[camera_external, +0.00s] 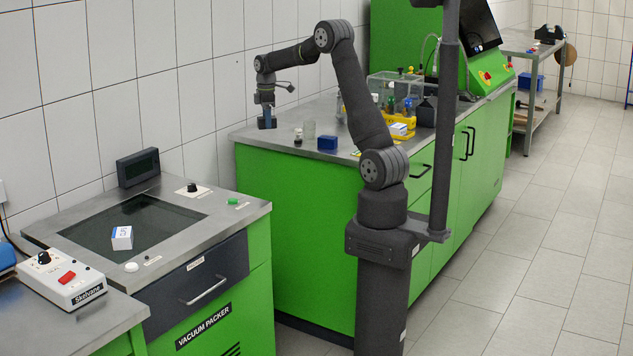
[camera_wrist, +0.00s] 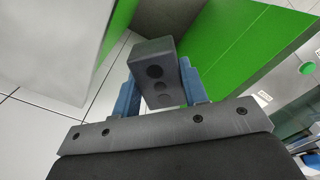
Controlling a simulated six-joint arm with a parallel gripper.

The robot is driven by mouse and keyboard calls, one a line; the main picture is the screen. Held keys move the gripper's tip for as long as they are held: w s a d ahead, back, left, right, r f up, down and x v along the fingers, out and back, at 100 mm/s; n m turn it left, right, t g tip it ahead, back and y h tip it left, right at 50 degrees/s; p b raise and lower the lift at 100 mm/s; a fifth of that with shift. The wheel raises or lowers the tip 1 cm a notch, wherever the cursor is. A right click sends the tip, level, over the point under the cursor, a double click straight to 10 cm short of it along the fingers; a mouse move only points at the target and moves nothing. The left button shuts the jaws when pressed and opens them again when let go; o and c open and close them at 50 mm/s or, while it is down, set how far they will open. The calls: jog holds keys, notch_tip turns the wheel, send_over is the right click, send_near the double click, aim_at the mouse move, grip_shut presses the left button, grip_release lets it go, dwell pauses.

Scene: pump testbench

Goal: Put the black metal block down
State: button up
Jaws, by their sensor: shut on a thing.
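The black metal block (camera_wrist: 153,60) is a dark cuboid with round holes in the face toward the wrist camera. My gripper (camera_wrist: 160,78) is shut on it, with a blue finger on each side. In the external view my gripper (camera_external: 267,119) points down at the far left end of the steel worktop (camera_external: 290,152) of the green cabinet. The block is small and hard to make out between the fingers there. I cannot tell whether it touches the worktop or hangs just clear of it.
A small dark knob-like part (camera_external: 298,136), a clear glass (camera_external: 309,130) and a blue box (camera_external: 327,143) stand to the right of my gripper. The vacuum packer (camera_external: 240,207) is at the lower left, with a white box (camera_external: 122,238) on its glass. The tiled wall is close behind.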

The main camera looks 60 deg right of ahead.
jog(key=s+d+r+m, duration=0.1)
jog(key=s+d+m, duration=0.4)
jog(key=s+d, duration=0.95)
jog(key=s+d+r+m, duration=0.1)
jog(key=s+d+m, duration=0.3)
jog(key=s+d, duration=1.05)
send_over(342, 137)
jog(key=f, duration=0.7)
jog(key=shift+w+d, duration=0.15)
jog(key=shift+w, duration=0.05)
jog(key=shift+f, duration=1.9)
jog(key=shift+f, duration=0.1)
jog(key=o, duration=1.2)
jog(key=shift+c, duration=0.2)
notch_tip(342, 137, up, 12)
